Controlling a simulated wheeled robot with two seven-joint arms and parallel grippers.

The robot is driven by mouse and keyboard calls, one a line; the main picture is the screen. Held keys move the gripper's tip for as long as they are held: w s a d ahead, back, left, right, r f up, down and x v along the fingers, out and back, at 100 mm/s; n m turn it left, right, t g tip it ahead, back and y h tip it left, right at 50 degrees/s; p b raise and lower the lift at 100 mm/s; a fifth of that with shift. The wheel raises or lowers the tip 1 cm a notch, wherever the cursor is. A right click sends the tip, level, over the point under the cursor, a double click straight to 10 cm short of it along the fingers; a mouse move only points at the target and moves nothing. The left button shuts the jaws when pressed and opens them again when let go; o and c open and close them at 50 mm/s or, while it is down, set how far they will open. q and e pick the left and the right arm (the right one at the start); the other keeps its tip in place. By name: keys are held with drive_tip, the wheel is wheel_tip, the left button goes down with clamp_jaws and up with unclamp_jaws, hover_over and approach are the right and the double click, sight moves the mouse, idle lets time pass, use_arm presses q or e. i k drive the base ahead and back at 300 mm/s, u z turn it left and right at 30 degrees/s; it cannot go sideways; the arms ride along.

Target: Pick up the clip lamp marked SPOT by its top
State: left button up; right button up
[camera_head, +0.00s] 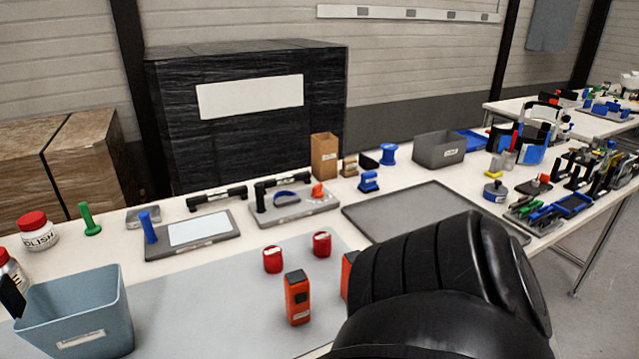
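Several red items are on the grey mat (215,300). An upright orange-red block with a dark front (298,297) stands near the mat's front. Two small round red items, a left one (272,260) and a right one (321,243), sit behind it. A second orange-red block (347,268) is mostly hidden by my large black arm link at the lower right. I cannot read SPOT on any of them, so I cannot tell which is the clip lamp. Neither of my grippers shows clearly.
A blue-grey bin (75,315) stands at the front left, with a dark piece of unclear kind at its left rim. Bottles, including a red-capped jar (38,232), stand behind it. A grey tray (400,214) looks empty. Tools crowd the right end.

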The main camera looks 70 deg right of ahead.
sight(296, 282)
drive_tip(key=z, duration=2)
